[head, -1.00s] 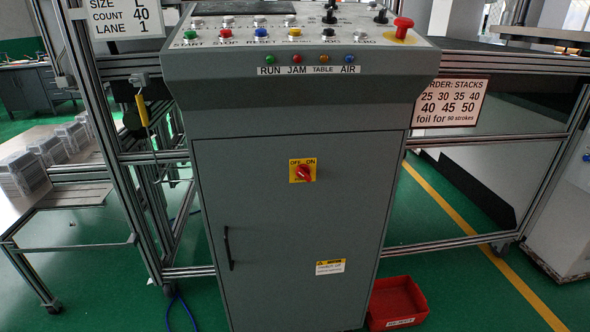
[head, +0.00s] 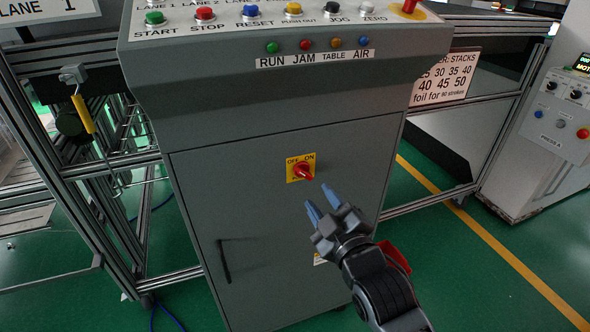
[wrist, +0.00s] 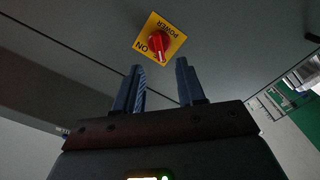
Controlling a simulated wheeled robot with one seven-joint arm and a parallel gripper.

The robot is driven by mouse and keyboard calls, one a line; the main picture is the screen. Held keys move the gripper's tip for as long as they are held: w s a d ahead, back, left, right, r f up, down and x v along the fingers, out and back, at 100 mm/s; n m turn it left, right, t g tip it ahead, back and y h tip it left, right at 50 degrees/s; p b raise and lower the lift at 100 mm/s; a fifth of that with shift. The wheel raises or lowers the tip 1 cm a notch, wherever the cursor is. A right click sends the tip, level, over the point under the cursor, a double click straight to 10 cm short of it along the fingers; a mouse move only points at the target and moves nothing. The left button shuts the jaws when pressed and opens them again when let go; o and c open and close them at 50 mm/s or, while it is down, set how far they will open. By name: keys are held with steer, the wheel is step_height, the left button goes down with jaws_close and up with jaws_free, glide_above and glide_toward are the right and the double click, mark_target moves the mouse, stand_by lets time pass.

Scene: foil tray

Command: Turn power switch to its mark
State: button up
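The power switch (head: 302,171) is a red rotary knob on a yellow plate marked OFF and ON, on the front of the grey cabinet. Its handle points down and to the right in the head view, between the marks' lower side and ON. In the wrist view the knob (wrist: 157,46) is ahead of the fingertips, with ON and POWER legible upside down. My gripper (head: 321,202) is in front of the cabinet, below and right of the switch. Its two blue fingers are apart with nothing between them, and it is not touching the knob. The fingers also show in the wrist view (wrist: 160,78).
The cabinet door (head: 270,240) has a dark handle (head: 224,261) at lower left. The sloped panel above carries several coloured buttons and a red emergency knob (head: 408,7). A red bin (head: 394,257) is partly hidden behind my arm. Frame rails stand on both sides.

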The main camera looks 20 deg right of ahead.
mark_target(306, 176)
steer(key=w+p, duration=0.1)
steer(key=w, duration=0.7)
steer(key=shift+w+r, duration=0.1)
jaws_close()
stand_by(0.4)
